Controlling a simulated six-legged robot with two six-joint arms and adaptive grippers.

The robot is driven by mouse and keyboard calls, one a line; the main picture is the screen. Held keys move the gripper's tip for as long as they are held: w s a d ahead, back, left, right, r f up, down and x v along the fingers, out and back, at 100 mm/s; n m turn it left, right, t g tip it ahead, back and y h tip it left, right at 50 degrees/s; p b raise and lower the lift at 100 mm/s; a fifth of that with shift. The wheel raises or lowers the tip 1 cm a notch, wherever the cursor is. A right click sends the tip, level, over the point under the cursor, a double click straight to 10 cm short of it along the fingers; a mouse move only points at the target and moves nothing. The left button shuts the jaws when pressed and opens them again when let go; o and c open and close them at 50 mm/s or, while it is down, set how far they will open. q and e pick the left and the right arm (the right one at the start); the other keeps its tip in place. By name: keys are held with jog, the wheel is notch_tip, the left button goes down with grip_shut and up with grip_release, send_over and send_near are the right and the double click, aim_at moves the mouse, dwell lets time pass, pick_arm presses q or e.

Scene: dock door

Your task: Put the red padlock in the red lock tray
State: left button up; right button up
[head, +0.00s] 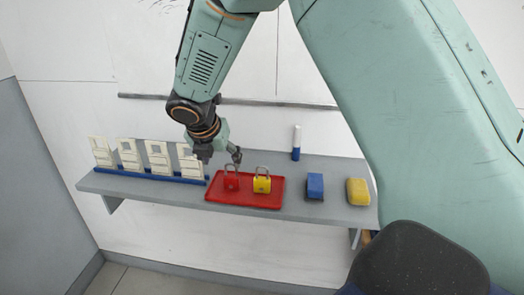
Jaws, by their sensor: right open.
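The red padlock (231,181) stands upright with its shackle up, on the left part of the red lock tray (234,201). The tray lies on a grey wall shelf. A yellow padlock (262,184) stands in the same tray, just right of the red one. My right gripper (222,157) is open and empty, with its fingers close above and behind the red padlock's shackle. I cannot tell whether it touches the shackle. My left gripper is not in view.
On the grey shelf (332,212), several white cut-out holders (130,156) stand on a blue base at left. A white and blue marker (296,143) stands at the back. A blue block (315,185) and a yellow block (358,191) sit at right.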

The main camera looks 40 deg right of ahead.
jog(key=s+a+f+m+g+y, duration=0.1)
jog(key=s+a+f+m+y, duration=0.1)
jog(key=s+a+f+m, duration=0.5)
jog(key=s+a+f+m+g+y, duration=0.2)
jog(key=s+f+m+y, duration=0.15)
jog(key=s+f, duration=0.8)
jog(key=s+f+m, duration=0.4)
jog(key=s+m, duration=0.4)
jog(key=s, duration=0.1)
jog(key=s+f+m, duration=0.5)
jog(key=s+m, duration=0.3)
jog(key=s, duration=0.1)
jog(key=shift+s+d+f+g+h, duration=0.2)
jog(key=shift+s+f+g+h, duration=0.1)
jog(key=shift+s+h, duration=0.15)
